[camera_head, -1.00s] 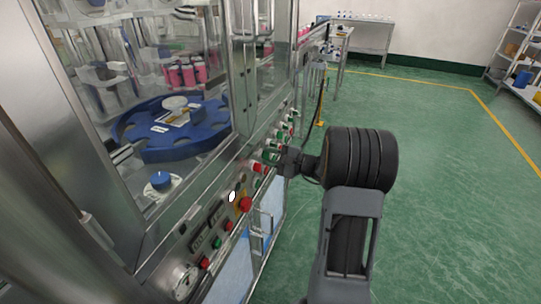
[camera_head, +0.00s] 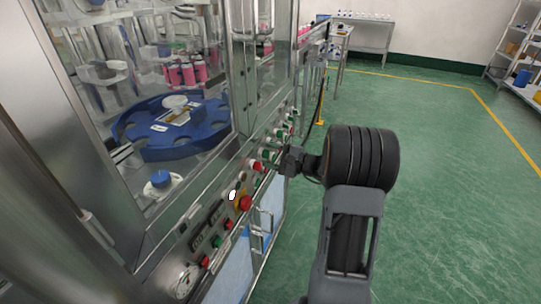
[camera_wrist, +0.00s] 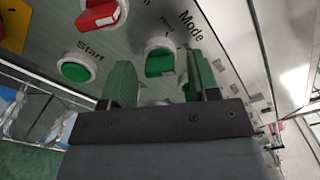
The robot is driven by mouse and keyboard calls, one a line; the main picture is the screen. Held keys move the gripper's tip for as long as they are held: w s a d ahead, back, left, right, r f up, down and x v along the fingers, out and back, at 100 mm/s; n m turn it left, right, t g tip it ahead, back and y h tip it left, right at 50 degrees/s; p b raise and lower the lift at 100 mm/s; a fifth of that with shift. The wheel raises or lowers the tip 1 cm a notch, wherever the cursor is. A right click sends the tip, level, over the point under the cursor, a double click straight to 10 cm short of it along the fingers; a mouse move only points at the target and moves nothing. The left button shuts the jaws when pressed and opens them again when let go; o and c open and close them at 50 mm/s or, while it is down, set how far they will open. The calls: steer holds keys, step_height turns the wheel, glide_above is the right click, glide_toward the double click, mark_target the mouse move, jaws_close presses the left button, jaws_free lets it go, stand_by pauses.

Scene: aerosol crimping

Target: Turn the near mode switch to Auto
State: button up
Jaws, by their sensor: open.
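The near mode switch (camera_wrist: 160,62) is a green knob in a white ring on the metal panel, with the "Mode" label beside it in the wrist view. My gripper (camera_wrist: 161,75) is open. Its two green-padded fingers stand on either side of the knob in that picture, with visible gaps and nothing held. How far the fingertips are from the panel is hard to tell. In the head view my gripper (camera_head: 284,160) is at the panel's front, and the knob cannot be clearly made out behind it.
A green Start button (camera_wrist: 76,70) and a red knob (camera_wrist: 102,14) sit close by on the panel. The head view shows a red emergency button (camera_head: 244,203) nearer me and a blue turntable (camera_head: 175,148) behind glass. Green floor to the right is clear.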

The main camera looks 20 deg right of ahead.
steer(key=v, duration=1.3)
steer(key=shift+d, duration=0.2)
steer(key=shift+s, duration=0.15)
